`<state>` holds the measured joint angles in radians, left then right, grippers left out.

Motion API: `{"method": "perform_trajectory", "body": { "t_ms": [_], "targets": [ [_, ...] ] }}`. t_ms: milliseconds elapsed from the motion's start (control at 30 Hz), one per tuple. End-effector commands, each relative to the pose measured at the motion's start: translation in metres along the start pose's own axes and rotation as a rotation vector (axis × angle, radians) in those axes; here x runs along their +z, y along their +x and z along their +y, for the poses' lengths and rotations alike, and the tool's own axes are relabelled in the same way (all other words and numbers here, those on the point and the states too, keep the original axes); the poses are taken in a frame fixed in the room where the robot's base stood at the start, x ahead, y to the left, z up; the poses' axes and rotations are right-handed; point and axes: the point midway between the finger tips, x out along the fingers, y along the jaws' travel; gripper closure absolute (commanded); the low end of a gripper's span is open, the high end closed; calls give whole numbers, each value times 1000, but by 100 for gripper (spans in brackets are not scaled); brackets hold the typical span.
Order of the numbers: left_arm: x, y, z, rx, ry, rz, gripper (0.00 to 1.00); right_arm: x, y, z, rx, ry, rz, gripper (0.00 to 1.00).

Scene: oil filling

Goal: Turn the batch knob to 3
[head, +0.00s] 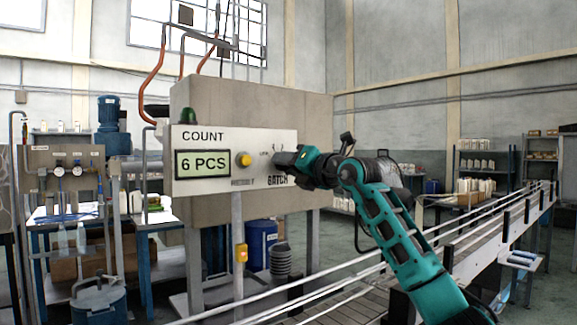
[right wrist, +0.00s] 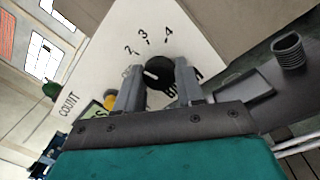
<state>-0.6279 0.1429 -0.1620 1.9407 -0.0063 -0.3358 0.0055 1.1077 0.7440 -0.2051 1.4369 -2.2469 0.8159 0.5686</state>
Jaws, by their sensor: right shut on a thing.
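The batch knob (right wrist: 160,72) is black and round with a white pointer mark, in the right wrist view. The mark seems to point left, below the 2 and away from the 3 and 4 printed on the panel. My right gripper (right wrist: 160,88) is shut on the knob, one finger on each side. In the head view my right gripper (head: 284,163) reaches the right part of the white panel (head: 215,138), just above the word BATCH, and hides most of the knob. The display (head: 203,163) reads 6 PCS. My left gripper is not in view.
A yellow button (head: 243,160) sits between the display and the knob. A green lamp (head: 188,114) tops the panel. A conveyor with rails (head: 500,232) runs along the right. A workbench with a blue motor (head: 110,130) stands at left.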

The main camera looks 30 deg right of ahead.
Motion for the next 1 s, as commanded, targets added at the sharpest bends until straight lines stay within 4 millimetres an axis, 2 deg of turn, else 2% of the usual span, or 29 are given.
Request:
{"method": "perform_trajectory", "body": {
  "t_ms": [500, 733, 1000],
  "targets": [
    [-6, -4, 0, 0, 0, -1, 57, 0, 0, 2, -3, 445, -33, 93],
    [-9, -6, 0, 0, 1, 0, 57, 0, 0, 1, -4, 563, -44, 93],
    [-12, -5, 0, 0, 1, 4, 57, 0, 0, 1, -5, 622, -50, 93]
  ]
}}
